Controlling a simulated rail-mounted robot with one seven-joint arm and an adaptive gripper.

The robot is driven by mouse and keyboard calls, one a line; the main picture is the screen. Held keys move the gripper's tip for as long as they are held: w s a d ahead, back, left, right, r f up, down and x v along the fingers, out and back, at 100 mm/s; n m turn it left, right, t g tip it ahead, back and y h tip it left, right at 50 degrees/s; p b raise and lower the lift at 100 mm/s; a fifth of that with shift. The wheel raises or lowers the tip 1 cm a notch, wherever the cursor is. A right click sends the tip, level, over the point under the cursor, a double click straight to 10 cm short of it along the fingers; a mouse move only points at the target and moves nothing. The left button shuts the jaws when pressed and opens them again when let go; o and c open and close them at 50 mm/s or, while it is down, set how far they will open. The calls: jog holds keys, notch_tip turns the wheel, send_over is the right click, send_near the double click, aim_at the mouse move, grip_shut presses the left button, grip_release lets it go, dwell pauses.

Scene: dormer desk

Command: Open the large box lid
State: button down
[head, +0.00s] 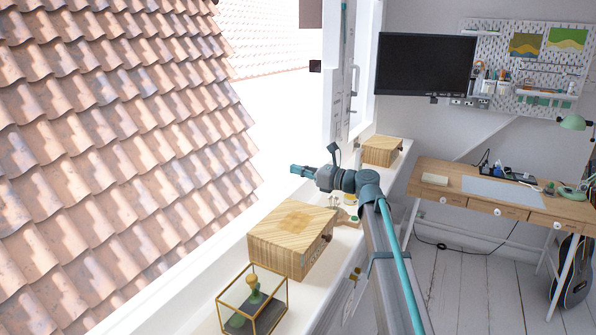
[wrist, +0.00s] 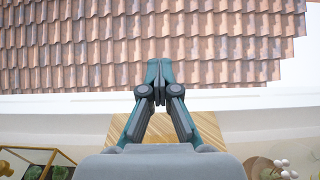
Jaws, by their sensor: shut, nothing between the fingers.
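The large wooden box (head: 290,240) stands on the white window sill in the head view, its striped lid (head: 300,215) closed flat on top. A dark knob shows on its right-hand face. My gripper (head: 293,169) is shut and empty, above and beyond the box, pointing left toward the window opening. In the wrist view my gripper (wrist: 154,68) has its fingertips together, with roof tiles behind them. Part of the wooden lid (wrist: 112,124) shows below the fingers there; the rest is hidden behind my gripper.
A glass case with brass edges (head: 252,300) stands near the box on the sill. A smaller wooden box (head: 382,150) is farther along the sill. Small items (head: 346,212) lie between the boxes. A desk (head: 500,200) stands at the right. The window side is open.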

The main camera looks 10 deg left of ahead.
jog(key=c, duration=0.9)
grip_release()
jog(key=v, duration=1.2)
jog(key=shift+s, duration=0.1)
